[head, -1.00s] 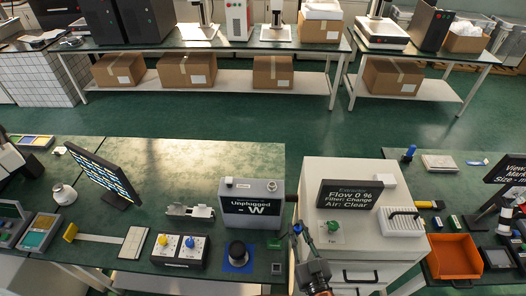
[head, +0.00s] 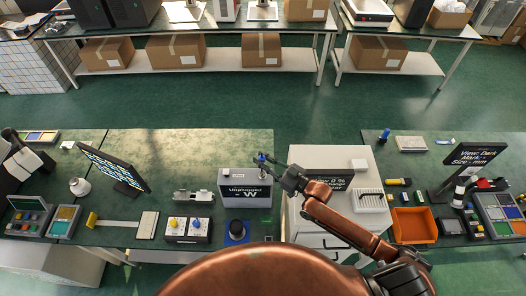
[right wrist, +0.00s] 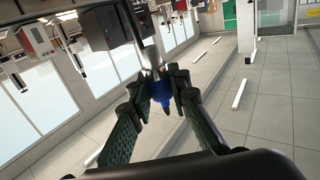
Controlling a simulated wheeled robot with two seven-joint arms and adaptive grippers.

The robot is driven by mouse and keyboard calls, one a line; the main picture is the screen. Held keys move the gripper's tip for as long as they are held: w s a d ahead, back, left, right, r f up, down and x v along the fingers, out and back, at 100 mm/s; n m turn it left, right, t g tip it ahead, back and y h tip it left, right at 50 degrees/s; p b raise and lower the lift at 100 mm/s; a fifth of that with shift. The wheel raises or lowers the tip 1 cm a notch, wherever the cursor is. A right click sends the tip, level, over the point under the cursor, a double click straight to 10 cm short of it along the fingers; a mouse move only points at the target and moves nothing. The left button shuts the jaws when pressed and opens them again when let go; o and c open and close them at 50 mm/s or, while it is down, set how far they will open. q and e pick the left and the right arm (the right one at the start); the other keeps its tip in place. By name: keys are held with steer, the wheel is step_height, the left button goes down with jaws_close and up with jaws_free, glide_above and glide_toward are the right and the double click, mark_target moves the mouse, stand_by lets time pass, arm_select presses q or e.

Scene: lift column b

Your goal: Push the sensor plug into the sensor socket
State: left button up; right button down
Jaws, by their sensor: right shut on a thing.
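In the right wrist view the gripper (right wrist: 163,84) is shut on a blue piece with a metal shaft, which looks like the sensor plug (right wrist: 162,92). Its blue end also shows small in the head view (head: 261,157). I cannot tell whether the plug touches the box. The sensor socket cannot be made out; the gripper may cover it. My left gripper is not in view.
The white extractor cabinet (head: 305,236) stands right of the box, under my right arm. An orange tray (head: 414,225) is farther right.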

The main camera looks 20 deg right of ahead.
steer(key=shift+w+d+r, duration=0.15)
stand_by(0.3)
steer(key=shift+f+b, duration=2.05)
steer(key=shift+f, duration=0.75)
steer(key=shift+f, duration=0.15)
steer(key=shift+f, duration=0.35)
steer(key=shift+f, duration=1.05)
stand_by(0.8)
steer(key=c, duration=1.7)
jaws_free()
steer(key=shift+c, duration=0.2)
